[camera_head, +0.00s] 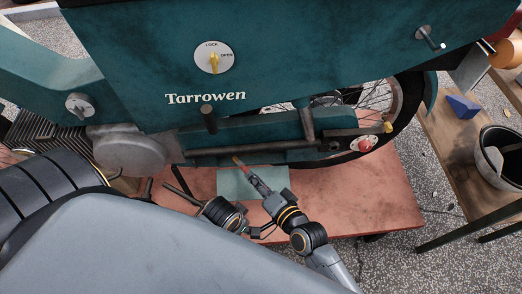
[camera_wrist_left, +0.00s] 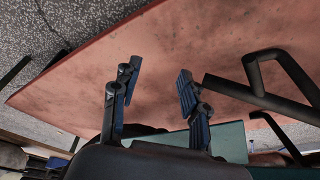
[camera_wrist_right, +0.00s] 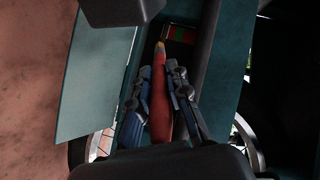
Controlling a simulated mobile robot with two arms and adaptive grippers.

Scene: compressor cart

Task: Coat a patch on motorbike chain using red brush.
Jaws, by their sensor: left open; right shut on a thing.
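The red brush (camera_head: 259,184) is in my right gripper (camera_head: 273,198). Its pale tip points up-left toward the motorbike (camera_head: 140,60), over a teal plate (camera_head: 236,184). In the right wrist view the brush (camera_wrist_right: 160,110) stands between the shut fingers (camera_wrist_right: 160,88). Its tip is just below a dark recess holding a small red-and-green strip (camera_wrist_right: 179,34); I cannot tell whether they touch. No chain links can be made out. My left gripper (camera_wrist_left: 157,85) is open and empty above the red platform (camera_wrist_left: 150,45), near black tubes (camera_wrist_left: 235,90).
The motorbike's teal body carries a yellow LOCK/OPEN knob (camera_head: 214,59) and a black peg (camera_head: 208,119). A dark bar (camera_head: 250,149) runs above the red platform (camera_head: 380,195). At right, a wooden table (camera_head: 455,140) holds a bucket (camera_head: 490,160) and a blue wedge (camera_head: 463,106).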

